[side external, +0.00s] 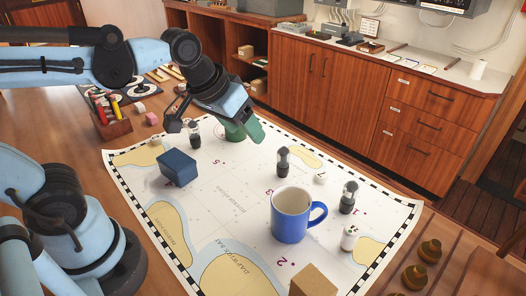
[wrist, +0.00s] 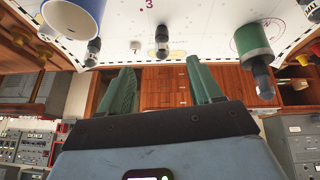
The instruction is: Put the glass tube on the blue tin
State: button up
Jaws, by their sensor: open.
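The blue tin (side external: 178,167) is a dark blue box on the chart at the left of the side view. Small upright pieces with dark and clear parts stand on the chart: one (side external: 194,134) behind the tin, one (side external: 283,161) near the middle, one (side external: 348,197) right of the mug. One of these may be the glass tube; I cannot tell which. Two such pieces show at the top of the wrist view (wrist: 92,50) (wrist: 162,42). My gripper (wrist: 161,68) is open, its green fingers apart with nothing between them. In the side view my gripper (side external: 245,126) hangs over the chart's far side.
A blue mug (side external: 290,216) stands on the chart, also in the wrist view (wrist: 75,14). A green cylinder (wrist: 250,38) with a dark end is at right there. A small white bottle (side external: 349,239) and a cardboard box (side external: 313,280) are near the front right. The chart's left front is clear.

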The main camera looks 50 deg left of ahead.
jog(key=w+d+r+n+g, duration=0.2)
jog(key=w+d+n+g, duration=0.1)
jog(key=w+d, duration=0.5)
jog(key=n+g, duration=0.3)
send_over(352, 185)
jog(key=shift+y, duration=0.3)
jog(key=f, duration=0.4)
jog(key=shift+w+a+f, duration=0.2)
jog(key=shift+a+f, duration=0.05)
jog(key=shift+d+f, duration=0.2)
jog(key=shift+f, duration=0.3)
jog(key=f, duration=1.1)
jog(key=shift+w+a+f, duration=0.1)
jog(key=shift+w+f, duration=0.1)
jog(key=shift+c, duration=0.3)
grip_shut()
